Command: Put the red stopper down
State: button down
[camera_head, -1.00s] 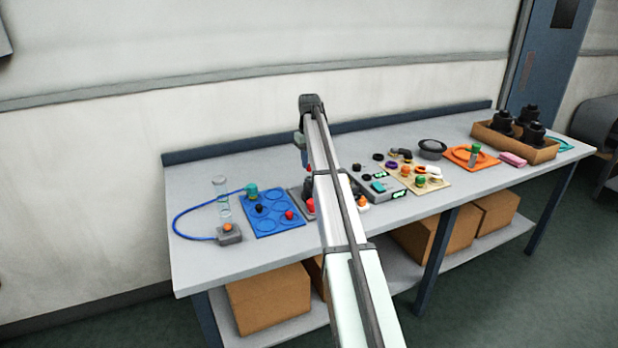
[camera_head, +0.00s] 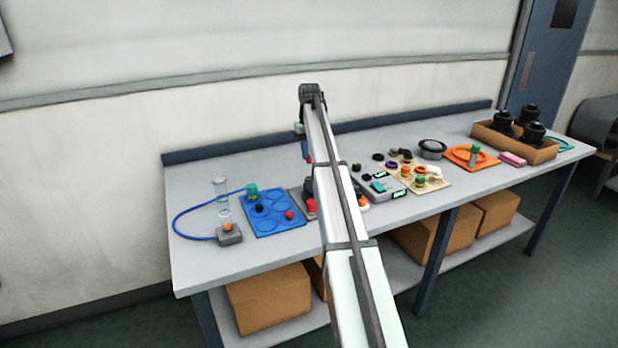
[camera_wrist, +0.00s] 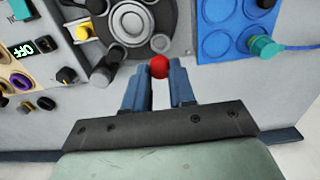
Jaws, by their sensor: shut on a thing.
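The red stopper (camera_wrist: 159,66) shows as a round red knob between the fingertips of my gripper (camera_wrist: 159,78) in the wrist view. My gripper is shut on it. It points over the bench, close to a grey round-topped fixture (camera_wrist: 173,22); I cannot tell the height of the stopper above the surface. In the head view my arm hides most of the gripper, and only a small bit of red shows beside the arm.
A blue tray with round recesses (camera_head: 263,226) holds a black knob (camera_head: 259,208), a red knob (camera_head: 289,215) and a teal piece (camera_head: 251,190). A grey panel with green displays (camera_head: 376,183) stands to the right. Bare bench lies behind the tray.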

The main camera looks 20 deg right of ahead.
jog(key=s+a+f, duration=0.1)
jog(key=a+f, duration=0.1)
jog(key=a, duration=0.4)
jog(key=s+a+f, duration=0.2)
jog(key=a, duration=0.4)
notch_tip(320, 180, down, 9)
jog(key=shift+w+a+f, duration=0.1)
jog(key=shift+w+a, duration=0.05)
jog(key=shift+f, duration=0.1)
dwell(0.4)
jog(key=c, duration=0.9)
grip_release()
jog(key=shift+c, duration=0.2)
notch_tip(320, 180, up, 12)
